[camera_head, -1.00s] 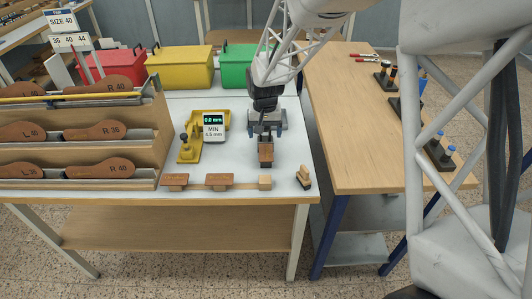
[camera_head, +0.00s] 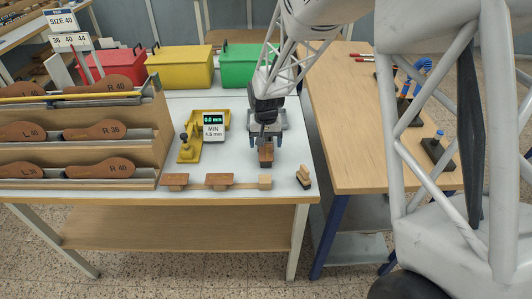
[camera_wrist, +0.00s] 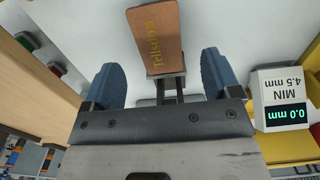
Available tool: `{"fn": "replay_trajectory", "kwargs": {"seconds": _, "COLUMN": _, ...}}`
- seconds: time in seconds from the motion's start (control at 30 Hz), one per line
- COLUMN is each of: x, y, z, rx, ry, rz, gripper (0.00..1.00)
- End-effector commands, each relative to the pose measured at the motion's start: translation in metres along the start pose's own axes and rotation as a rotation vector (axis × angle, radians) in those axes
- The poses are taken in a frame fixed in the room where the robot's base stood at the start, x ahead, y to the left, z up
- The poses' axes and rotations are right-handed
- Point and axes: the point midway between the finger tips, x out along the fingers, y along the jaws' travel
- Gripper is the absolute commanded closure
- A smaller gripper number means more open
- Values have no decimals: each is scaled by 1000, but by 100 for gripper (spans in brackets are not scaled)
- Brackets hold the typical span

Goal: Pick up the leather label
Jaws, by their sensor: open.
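The leather label (camera_head: 266,157) is a small brown piece at the front of the white table, partly hidden by my gripper in the head view. My gripper (camera_head: 266,143) is over the label's rear part. In the wrist view my gripper (camera_wrist: 162,80) has its two blue fingers wide apart. The label's lower end lies near the gap between them, with space on both sides. I cannot tell how high the fingers are above it.
A yellow gauge (camera_head: 189,146) with a display (camera_head: 213,127) stands left of my gripper. Brown-topped blocks (camera_head: 219,180), a small wooden block (camera_head: 265,182) and a brush-like item (camera_head: 304,177) line the front edge. A shoe-sole rack (camera_head: 140,144) is farther left; coloured bins (camera_head: 187,68) stand behind.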

Motion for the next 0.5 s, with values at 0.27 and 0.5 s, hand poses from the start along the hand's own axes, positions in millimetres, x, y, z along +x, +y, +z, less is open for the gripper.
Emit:
{"fn": "replay_trajectory", "kwargs": {"seconds": 0.27, "x": 29, "y": 1, "z": 0, "rx": 0, "ry": -1, "rz": 0, "gripper": 17}}
{"fn": "replay_trajectory", "kwargs": {"seconds": 0.5, "x": 33, "y": 1, "z": -1, "rx": 0, "ry": 0, "rz": 0, "gripper": 17}}
